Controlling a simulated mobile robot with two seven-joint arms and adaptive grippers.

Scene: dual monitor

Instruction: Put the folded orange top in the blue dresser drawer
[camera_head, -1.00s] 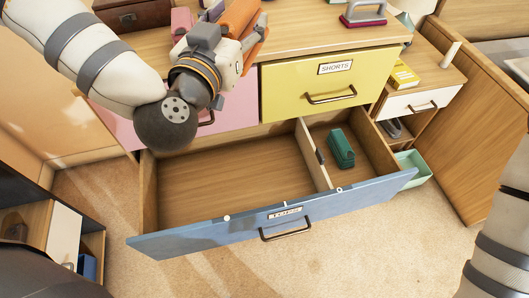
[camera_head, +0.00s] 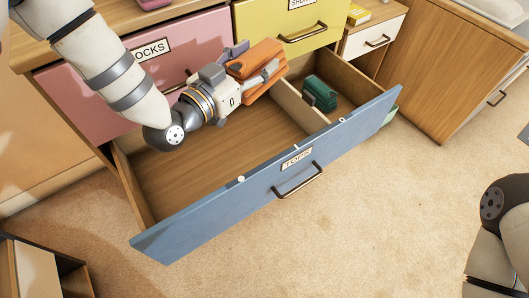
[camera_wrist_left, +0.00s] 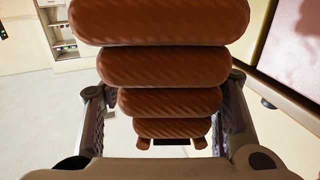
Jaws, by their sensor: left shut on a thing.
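The folded orange top (camera_head: 258,58) is a thick stack of folds, held in my left gripper (camera_head: 262,76). The left wrist view shows its rounded folds (camera_wrist_left: 165,67) between the two fingers. The gripper holds it above the open blue drawer (camera_head: 225,215), near the drawer's back and close to the divider. The drawer has a front label reading TOPS and a dark handle (camera_head: 299,182). Its large left compartment (camera_head: 205,150) shows bare wood. My right arm shows at the right edge, but its gripper is out of view.
A divider (camera_head: 300,105) splits the drawer. A green item (camera_head: 320,93) lies in the right compartment. The pink drawer (camera_head: 130,70) and yellow drawer (camera_head: 300,25) above are shut. Carpet in front is clear.

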